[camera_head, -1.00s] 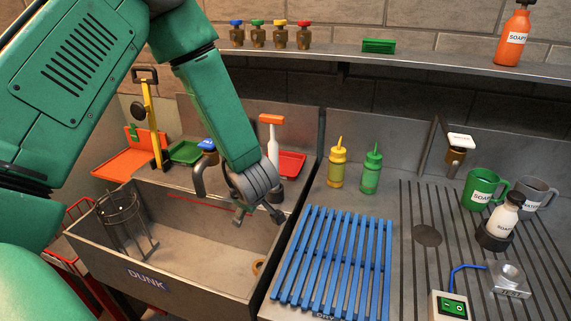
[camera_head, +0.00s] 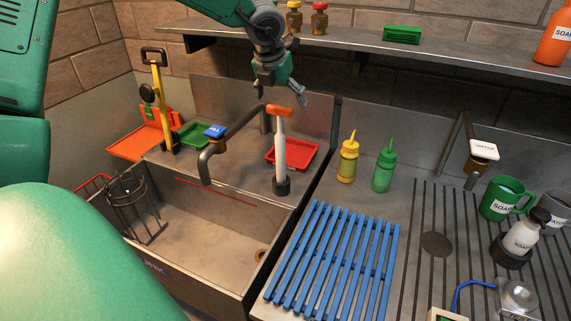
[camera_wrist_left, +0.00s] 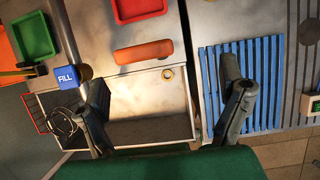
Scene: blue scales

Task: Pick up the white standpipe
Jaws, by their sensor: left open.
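The white standpipe (camera_head: 281,150) stands upright in a dark round base on the ledge behind the sink. It has an orange crossbar handle (camera_head: 280,113) on top. My left gripper (camera_head: 281,94) is open and empty, pointing down just above the handle. In the left wrist view the orange handle (camera_wrist_left: 144,52) lies beyond the spread fingertips (camera_wrist_left: 163,78), nearer the left finger; the white tube is hidden beneath it. I cannot tell the exact height gap. My right gripper is not in view.
A dark bent tap with a blue FILL top (camera_head: 214,131) stands left of the standpipe. A red tray (camera_head: 310,154) lies close behind it. A blue slatted rack (camera_head: 325,262) and yellow and green bottles are to the right.

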